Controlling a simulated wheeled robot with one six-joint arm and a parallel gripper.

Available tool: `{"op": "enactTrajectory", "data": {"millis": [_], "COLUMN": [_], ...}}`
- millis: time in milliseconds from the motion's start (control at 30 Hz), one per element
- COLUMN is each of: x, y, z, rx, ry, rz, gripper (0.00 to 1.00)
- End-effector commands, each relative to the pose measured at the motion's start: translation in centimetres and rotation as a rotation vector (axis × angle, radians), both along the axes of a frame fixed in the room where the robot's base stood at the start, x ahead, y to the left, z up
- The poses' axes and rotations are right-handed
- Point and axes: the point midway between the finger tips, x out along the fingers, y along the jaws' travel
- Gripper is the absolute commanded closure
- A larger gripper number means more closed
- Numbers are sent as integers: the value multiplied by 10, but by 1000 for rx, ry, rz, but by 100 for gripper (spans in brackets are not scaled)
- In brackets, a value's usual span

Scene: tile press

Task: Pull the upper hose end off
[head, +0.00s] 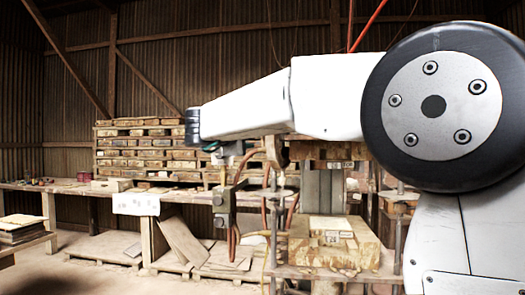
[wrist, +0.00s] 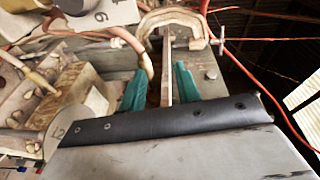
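My gripper (wrist: 160,74) shows in the wrist view as two teal fingers standing apart, with a gap between them. A pinkish-brown hose (wrist: 137,46) curves down to the gap, close to the left finger. Its end is not clear, and I cannot tell whether it touches the finger. In the head view my gripper (head: 230,149) is small and partly hidden under my white arm. The upper hose (head: 251,157) arches there just below it, towards a grey upright block (head: 224,205). Another hose (head: 233,240) hangs lower on that block.
A pale C-shaped clamp (wrist: 151,24) with a screw bar stands just beyond the fingers. The press (head: 325,225) with its stacked blocks is right of the hoses. A long bench (head: 70,188) and stacked wooden trays (head: 145,150) stand behind. Open floor lies at the left front.

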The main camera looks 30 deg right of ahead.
Motion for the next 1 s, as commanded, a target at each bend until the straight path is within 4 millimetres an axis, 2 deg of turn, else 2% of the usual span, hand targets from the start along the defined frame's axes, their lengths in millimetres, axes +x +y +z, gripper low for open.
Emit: {"op": "enactTrajectory", "data": {"millis": [100, 233, 700, 1000], "x": [-2, -4, 29, 34], "y": [-2, -5, -61, -69], "z": [-15, -22, -34, -35], "rx": [72, 103, 102, 102], "ry": [24, 39, 38, 38], "rz": [-117, -168, -169, -168], "gripper": [68, 68, 68, 68]}}
